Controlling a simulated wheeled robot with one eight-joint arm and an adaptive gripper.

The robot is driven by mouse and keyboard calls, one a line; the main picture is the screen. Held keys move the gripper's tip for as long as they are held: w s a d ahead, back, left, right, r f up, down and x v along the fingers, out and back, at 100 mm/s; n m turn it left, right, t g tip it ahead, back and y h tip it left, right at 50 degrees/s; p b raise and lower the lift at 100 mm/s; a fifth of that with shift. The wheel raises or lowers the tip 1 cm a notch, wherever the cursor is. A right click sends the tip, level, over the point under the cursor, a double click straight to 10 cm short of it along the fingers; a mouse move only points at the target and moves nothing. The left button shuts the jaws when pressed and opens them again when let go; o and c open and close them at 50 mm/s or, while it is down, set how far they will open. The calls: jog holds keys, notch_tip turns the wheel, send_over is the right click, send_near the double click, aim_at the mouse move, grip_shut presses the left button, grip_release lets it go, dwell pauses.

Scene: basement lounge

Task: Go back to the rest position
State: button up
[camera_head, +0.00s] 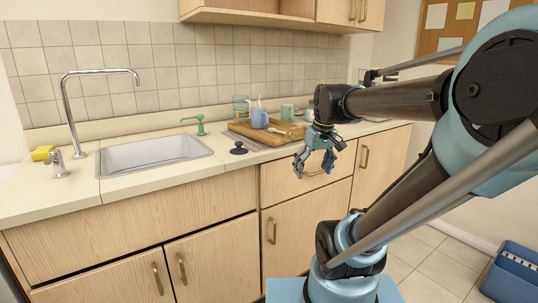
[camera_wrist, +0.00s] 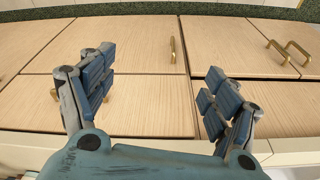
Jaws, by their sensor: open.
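My gripper (camera_head: 314,163) hangs in front of the counter's drawer front in the head view, below the counter's front edge, with my arm reaching in from the right. Its fingers are spread and nothing is between them. In the wrist view my gripper (camera_wrist: 160,90) is also open and empty, with wooden cabinet fronts behind it.
A wooden tray (camera_head: 240,128) on the counter (camera_head: 128,186) holds a blue mug (camera_head: 259,119) and other items. A sink (camera_head: 150,153) and a yellow sponge (camera_head: 42,153) are left. A blue bin (camera_head: 512,276) stands on the floor at right.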

jog(key=s+d+f+m+h, duration=0.1)
jog(key=s+d+f+m, duration=0.2)
jog(key=s+f, duration=0.8)
notch_tip(320, 180, down, 2)
jog(key=shift+d+f+m, duration=0.15)
jog(key=shift+d+m, duration=0.25)
jog(key=shift+d, duration=0.35)
jog(key=shift+s, duration=0.1)
jog(key=shift+w+f, duration=0.1)
jog(key=shift+w, duration=0.4)
